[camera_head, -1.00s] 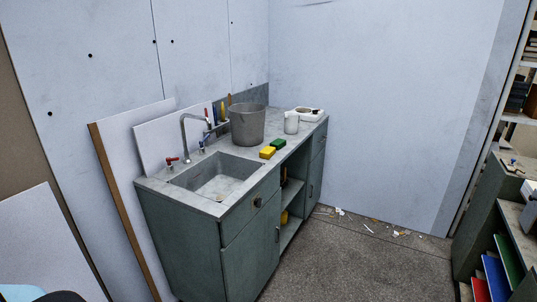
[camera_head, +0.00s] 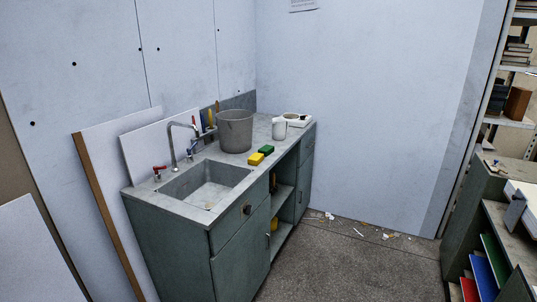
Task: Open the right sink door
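The sink unit is a green cabinet with a grey worktop and a sunken basin (camera_head: 207,185). Its right door (camera_head: 304,187) is at the far end of the front, below a small drawer (camera_head: 307,143), and looks shut. A dark upright handle (camera_head: 300,198) shows on it. The left door (camera_head: 240,262) is nearer, under a drawer front (camera_head: 238,220) with a dark knob, and is also shut. Open shelves (camera_head: 283,200) lie between the two doors. Neither of my grippers is in view.
Small debris (camera_head: 330,216) lies by the back wall. A shelf unit (camera_head: 462,215) stands at right. The floor (camera_head: 350,265) between is largely clear.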

